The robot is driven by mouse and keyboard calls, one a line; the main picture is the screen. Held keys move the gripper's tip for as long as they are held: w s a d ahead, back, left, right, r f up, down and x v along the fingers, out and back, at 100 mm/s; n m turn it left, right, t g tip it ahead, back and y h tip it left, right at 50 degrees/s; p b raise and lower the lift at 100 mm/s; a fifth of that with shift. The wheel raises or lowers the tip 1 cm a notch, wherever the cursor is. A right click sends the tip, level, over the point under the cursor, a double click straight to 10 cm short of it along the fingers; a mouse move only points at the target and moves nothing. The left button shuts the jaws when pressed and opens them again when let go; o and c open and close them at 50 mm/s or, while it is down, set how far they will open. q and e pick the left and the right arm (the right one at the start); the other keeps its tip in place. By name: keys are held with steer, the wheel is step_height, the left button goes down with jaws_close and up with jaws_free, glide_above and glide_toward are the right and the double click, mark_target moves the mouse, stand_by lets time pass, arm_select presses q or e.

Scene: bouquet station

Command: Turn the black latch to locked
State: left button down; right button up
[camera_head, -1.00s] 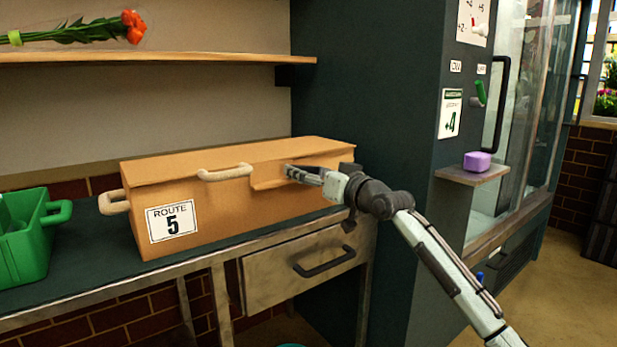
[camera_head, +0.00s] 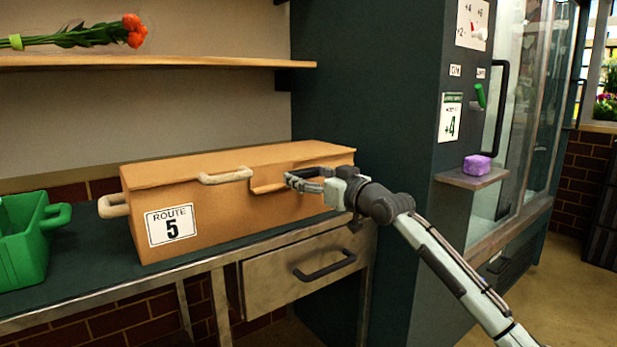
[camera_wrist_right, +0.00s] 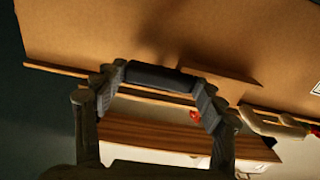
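A long tan cardboard box (camera_head: 215,215) stands on the bench with its lid down and a "ROUTE 5" label on its front. My right gripper (camera_head: 292,180) is at the front of the box, right of the pale upper handle (camera_head: 226,175). In the right wrist view, a dark bar, apparently the black latch (camera_wrist_right: 160,76), spans between the fingertips of my right gripper (camera_wrist_right: 158,80). The fingers are partly closed with no clear gap at the bar's ends. In the head view the gripper hides the latch, so its setting is unclear. My left gripper is out of view.
A green crate (camera_head: 25,240) stands at the left of the bench. A shelf (camera_head: 150,62) above carries orange flowers (camera_head: 134,30). A drawer (camera_head: 300,270) sits below the bench. At right, a dark cabinet has a small ledge (camera_head: 470,180) with a purple block (camera_head: 477,166).

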steer(key=o, duration=0.4)
steer(key=v, duration=1.2)
